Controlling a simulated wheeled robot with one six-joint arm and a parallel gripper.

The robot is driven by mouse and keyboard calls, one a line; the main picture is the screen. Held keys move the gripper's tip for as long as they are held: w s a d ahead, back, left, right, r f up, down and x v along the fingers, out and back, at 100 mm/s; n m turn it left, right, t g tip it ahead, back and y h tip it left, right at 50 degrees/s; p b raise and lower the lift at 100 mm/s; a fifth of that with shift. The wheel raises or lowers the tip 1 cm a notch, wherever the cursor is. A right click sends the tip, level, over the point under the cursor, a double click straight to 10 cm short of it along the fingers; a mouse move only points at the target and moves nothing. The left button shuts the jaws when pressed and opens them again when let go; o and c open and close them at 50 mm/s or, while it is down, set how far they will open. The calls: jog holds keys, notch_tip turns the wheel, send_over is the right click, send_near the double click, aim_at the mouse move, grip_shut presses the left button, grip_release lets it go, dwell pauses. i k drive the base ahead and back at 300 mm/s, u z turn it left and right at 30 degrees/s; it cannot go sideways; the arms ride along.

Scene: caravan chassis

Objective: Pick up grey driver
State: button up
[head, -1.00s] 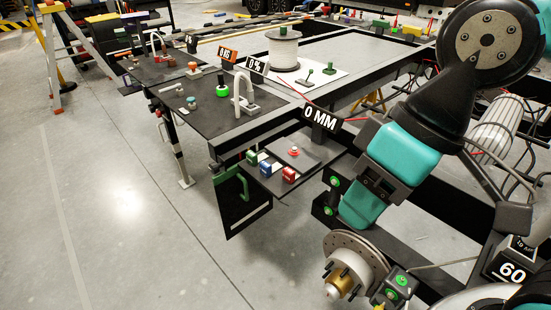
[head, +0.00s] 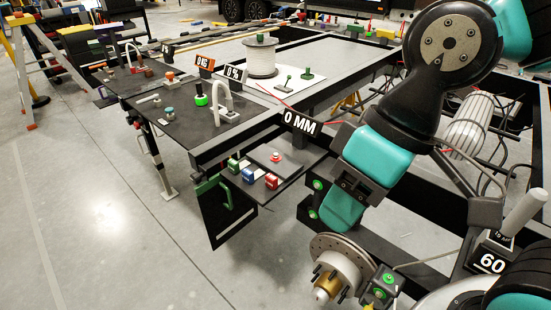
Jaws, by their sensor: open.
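A light grey cylinder, like a handle (head: 525,211), stands tilted at the right edge, by a small dark box with a "60" display (head: 492,262). It may be the grey driver, but I cannot be sure. Its lower end is hidden by the box and the dark parts around it. My teal and black arm comes in from the upper right and hangs over the chassis, left of the cylinder. I cannot make out my gripper's jaws in this view. Nothing is seen held.
A brake disc (head: 345,262) and a box with green buttons (head: 383,286) are below my arm. A white spool (head: 261,58) stands behind.

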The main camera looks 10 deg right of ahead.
aim_at(536, 199)
jog(key=u, duration=0.95)
jog(key=k, duration=1.2)
jog(key=z, duration=1.65)
